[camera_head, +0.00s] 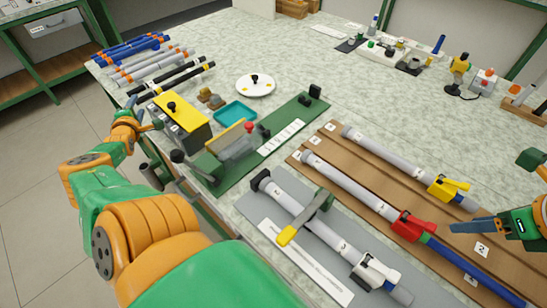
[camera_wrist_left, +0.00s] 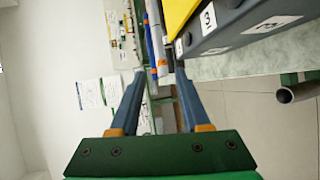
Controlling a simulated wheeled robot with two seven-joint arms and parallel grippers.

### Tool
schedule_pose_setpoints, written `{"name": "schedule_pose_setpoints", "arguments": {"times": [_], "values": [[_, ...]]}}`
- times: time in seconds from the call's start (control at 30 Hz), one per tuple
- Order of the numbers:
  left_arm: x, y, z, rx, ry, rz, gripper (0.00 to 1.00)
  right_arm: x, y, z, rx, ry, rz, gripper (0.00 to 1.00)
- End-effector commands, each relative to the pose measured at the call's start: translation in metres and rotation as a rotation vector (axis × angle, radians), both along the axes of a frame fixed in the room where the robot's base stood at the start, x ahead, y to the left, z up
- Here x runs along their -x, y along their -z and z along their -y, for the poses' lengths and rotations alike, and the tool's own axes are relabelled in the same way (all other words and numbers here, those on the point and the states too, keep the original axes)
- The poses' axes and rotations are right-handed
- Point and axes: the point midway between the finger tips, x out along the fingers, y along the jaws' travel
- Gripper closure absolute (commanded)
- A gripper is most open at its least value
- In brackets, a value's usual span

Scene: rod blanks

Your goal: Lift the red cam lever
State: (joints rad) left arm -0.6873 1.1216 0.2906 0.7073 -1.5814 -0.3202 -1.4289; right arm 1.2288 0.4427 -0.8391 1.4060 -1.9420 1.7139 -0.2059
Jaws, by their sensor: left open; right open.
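The red cam lever (camera_head: 413,222) sits on a grey-and-blue rod, which lies in the middle of the brown board at right. My right gripper (camera_head: 453,227) comes in from the right edge with its fingers pointing left, a little right of the red lever and apart from it. It is open, and nothing shows between its fingers. My left gripper (camera_head: 148,125) is far off at the left table edge, beside the yellow-topped box. In the left wrist view its two fingers (camera_wrist_left: 159,73) are spread apart and empty.
A yellow cam lever (camera_head: 452,186) is on the rod behind. A white clamp (camera_head: 375,273) holds a rod on the grey mat in front. The yellow-topped box (camera_head: 180,113), green fixture (camera_head: 296,108) and several loose rods (camera_head: 150,67) stand at left. The table's middle back is clear.

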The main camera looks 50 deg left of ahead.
Motion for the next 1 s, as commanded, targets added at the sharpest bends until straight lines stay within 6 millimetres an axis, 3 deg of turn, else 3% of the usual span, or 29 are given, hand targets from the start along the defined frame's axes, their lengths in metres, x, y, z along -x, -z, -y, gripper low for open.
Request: {"name": "schedule_pose_setpoints", "arguments": {"times": [0.03, 0.1, 0.2, 0.4, 0.6, 0.63, 0.77, 0.87, 0.9, 1.0], "values": [[-0.032, -0.018, 0.000, 0.028, 0.029, 0.084, 0.54, 0.000, 0.000, 0.000, 0.000, 0.000, 0.000, 0.50], [-0.075, -0.040, 0.004, 0.171, 0.030, 0.307, 0.54, 0.000, 0.000, 0.000, 0.000, 0.000, 0.000, 0.50], [-0.127, -0.076, 0.014, 0.373, 0.041, 0.583, 0.54, 0.000, 0.000, 0.000, 0.000, 0.000, 0.000, 0.50], [-0.191, -0.151, 0.041, 0.717, 0.076, 0.962, 0.54, 0.000, 0.000, 0.000, 0.000, 0.000, 0.000, 0.50], [-0.226, -0.220, 0.072, 1.043, 0.113, 1.240, 0.54, 0.000, 0.000, 0.000, 0.000, 0.000, 0.000, 0.50], [-0.232, -0.226, 0.079, 1.134, 0.115, 1.316, 0.54, 0.000, 0.000, 0.000, 0.000, 0.000, 0.000, 0.50], [-0.263, -0.218, 0.115, 1.661, 0.064, 1.755, 0.54, 0.000, 0.000, 0.000, 0.000, 0.000, 0.000, 0.50], [-0.289, -0.217, 0.148, 2.148, -0.045, 2.063, 0.54, 0.000, 0.000, 0.000, 0.000, 0.000, 0.000, 0.50], [-0.302, -0.217, 0.164, -2.259, 0.119, -2.062, 0.54, 0.000, 0.000, 0.000, 0.000, 0.000, 0.000, 0.50], [-0.335, -0.222, 0.212, -1.942, 0.298, -1.498, 0.54, 0.000, 0.000, 0.000, 0.000, 0.000, 0.000, 0.50]]}}
